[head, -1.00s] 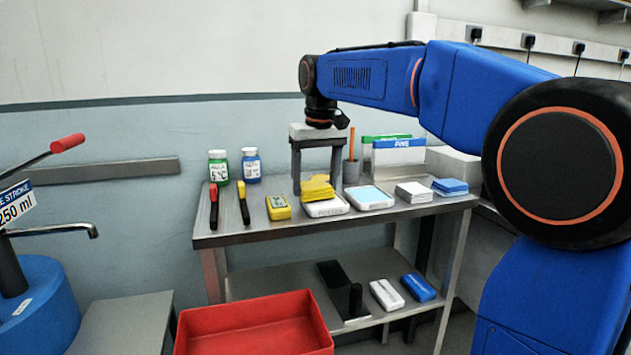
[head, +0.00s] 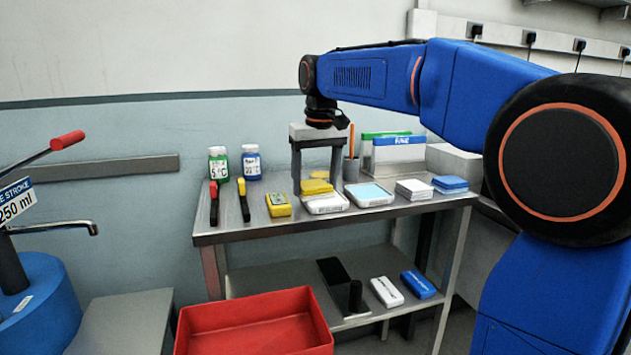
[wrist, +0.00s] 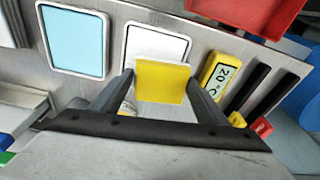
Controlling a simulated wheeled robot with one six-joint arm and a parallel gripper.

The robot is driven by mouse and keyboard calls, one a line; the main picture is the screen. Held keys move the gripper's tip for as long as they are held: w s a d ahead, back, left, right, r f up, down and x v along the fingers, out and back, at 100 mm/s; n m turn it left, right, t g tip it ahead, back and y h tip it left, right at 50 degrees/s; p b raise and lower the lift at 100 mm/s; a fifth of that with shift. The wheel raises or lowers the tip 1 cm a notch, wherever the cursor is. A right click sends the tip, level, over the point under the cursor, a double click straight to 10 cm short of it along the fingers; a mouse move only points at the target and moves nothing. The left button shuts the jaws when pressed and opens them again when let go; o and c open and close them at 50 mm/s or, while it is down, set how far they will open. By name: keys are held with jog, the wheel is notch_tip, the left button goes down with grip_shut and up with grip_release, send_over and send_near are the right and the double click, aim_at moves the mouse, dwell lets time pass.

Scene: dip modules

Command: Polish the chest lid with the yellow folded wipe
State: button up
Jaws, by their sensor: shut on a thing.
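I cannot tell whether the wipe touches the tray. I cannot make out a chest lid in either view.
A blue-topped tray (head: 368,195), white wipes (head: 413,190) and blue wipes (head: 450,183) lie to the right. A pencil cup (head: 351,170) is close behind. A red bin (head: 250,325) sits below.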

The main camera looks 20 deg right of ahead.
aim_at(316, 185)
dwell(0.3)
jog(key=shift+r, duration=3.45)
